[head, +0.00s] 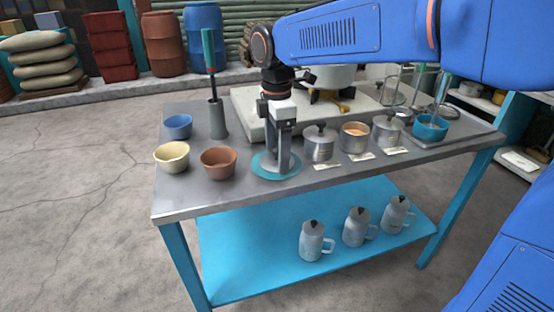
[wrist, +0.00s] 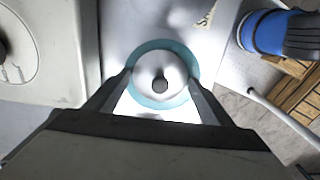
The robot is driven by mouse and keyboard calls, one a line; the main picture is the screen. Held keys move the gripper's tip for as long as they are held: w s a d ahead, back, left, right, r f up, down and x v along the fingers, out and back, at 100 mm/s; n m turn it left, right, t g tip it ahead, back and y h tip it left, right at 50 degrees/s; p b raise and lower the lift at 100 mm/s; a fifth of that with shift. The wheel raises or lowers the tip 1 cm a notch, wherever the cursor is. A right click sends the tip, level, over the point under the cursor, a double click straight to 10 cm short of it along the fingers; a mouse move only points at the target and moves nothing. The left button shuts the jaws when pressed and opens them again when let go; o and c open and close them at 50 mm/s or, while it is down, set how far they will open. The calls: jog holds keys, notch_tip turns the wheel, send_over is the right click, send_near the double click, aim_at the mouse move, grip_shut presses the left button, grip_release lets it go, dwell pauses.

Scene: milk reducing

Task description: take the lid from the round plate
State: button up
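The round plate (head: 259,169) is a flat teal disc near the front edge of the grey table. In the wrist view the plate (wrist: 172,44) shows as a teal ring around the lid (wrist: 147,68), a shiny silver disc with a dark knob in the middle. My gripper (wrist: 161,80) is open, with one finger on each side of the lid, close to its rim. I cannot tell if the fingers touch it. In the head view my gripper (head: 281,168) points straight down over the plate and its fingers mostly hide the lid.
Right of the plate stand a lidded pot (head: 319,145), an uncovered pot with orange contents (head: 354,138) and another lidded pot (head: 387,132). Left are a brown bowl (head: 218,162), a cream bowl (head: 171,158), a blue bowl (head: 178,126) and a tall grey holder (head: 218,120).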

jog(key=c, duration=0.9)
jog(key=shift+c, duration=1)
jog(key=shift+s+f, duration=0.1)
